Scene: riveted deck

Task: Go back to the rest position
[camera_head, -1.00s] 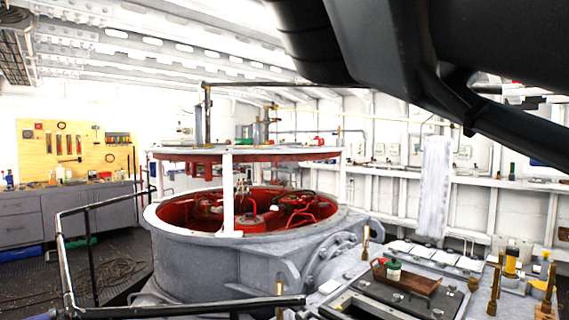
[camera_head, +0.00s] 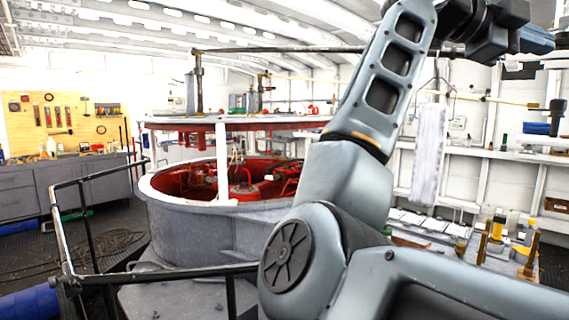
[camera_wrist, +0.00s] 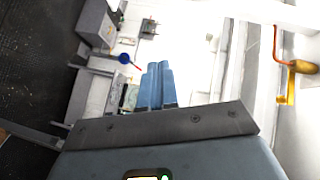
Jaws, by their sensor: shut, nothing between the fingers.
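My gripper (camera_wrist: 157,84) shows in the wrist view with its two blue-grey fingers side by side and touching, empty. In the head view my arm rises across the middle and right of the picture, bent at the elbow. Its wrist end is at the top right, where a dark blue part, perhaps the gripper, is cut close to the frame edge. The fingertips cannot be made out there. Nothing is held.
A large grey drum with a red inside (camera_head: 190,215) stands left of my arm. A black handrail (camera_head: 160,272) runs in front of it. A workbench (camera_head: 428,225) with brass posts is at right, partly hidden by my arm. A white cloth (camera_head: 429,155) hangs behind.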

